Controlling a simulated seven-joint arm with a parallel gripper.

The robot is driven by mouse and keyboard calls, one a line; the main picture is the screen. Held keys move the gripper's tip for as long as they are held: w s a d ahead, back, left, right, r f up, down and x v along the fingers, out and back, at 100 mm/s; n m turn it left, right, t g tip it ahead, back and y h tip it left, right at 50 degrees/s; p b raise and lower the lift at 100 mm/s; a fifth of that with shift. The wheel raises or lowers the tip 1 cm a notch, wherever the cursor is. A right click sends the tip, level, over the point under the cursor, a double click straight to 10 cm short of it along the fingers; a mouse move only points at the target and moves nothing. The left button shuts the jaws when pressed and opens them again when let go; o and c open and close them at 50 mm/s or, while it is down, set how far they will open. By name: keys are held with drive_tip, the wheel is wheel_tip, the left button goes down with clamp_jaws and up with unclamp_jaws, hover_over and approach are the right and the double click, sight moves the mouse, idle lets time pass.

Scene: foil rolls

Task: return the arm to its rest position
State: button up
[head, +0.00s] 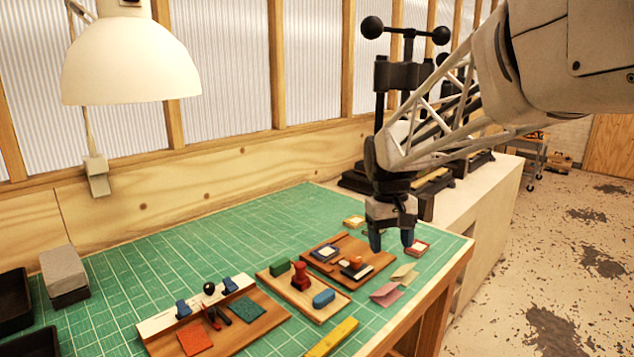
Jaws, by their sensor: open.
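My gripper (391,240) hangs at the end of my arm, over the right part of the green cutting mat (220,235). No foil roll can be made out for certain.
A middle board (272,284) carries red, green and blue pieces. A left board (262,325) holds coloured squares. A yellow bar (331,338) lies at the front. A white lamp (128,60) hangs at upper left. A black press (408,75) stands behind my gripper. The mat's back is clear.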

drive_tip(key=s+d+f+m+t, duration=0.1)
drive_tip(key=s+f, duration=0.1)
drive_tip(key=s, duration=1.2)
drive_tip(key=s+d+f+m+t, duration=0.1)
drive_tip(key=s+d+f+t, duration=0.1)
drive_tip(key=s, duration=1.2)
drive_tip(key=shift+s+f+m+t, duration=0.25)
drive_tip(key=shift+s+m+t, duration=0.05)
drive_tip(key=shift+s, duration=0.1)
